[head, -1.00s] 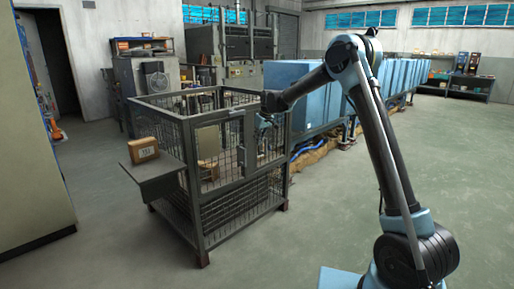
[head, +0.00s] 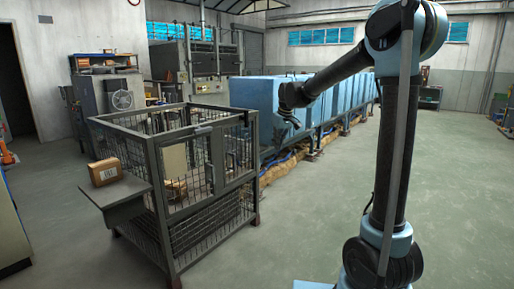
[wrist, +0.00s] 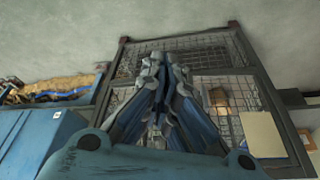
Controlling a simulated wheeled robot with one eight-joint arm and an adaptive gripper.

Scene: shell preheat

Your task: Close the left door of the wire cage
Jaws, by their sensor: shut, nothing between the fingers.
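The dark grey wire cage (head: 180,200) stands left of centre in the head view, with mesh walls and an open top. The upper front has framed mesh with a dark upright plate (head: 218,155) and a small latch-like part (head: 204,130) near the top rail. I cannot tell which leaf is the left door or how far it stands open. My gripper (head: 292,120) is to the right of the cage, apart from it in the head view. In the wrist view my gripper (wrist: 158,68) is shut and empty, with the cage frame (wrist: 185,38) beyond it.
A brown box (head: 105,172) sits on a grey side shelf (head: 120,197) at the cage's left. A row of blue tanks (head: 262,100) runs behind the cage. Machines (head: 195,60) stand at the back. The floor (head: 430,190) at the right is clear.

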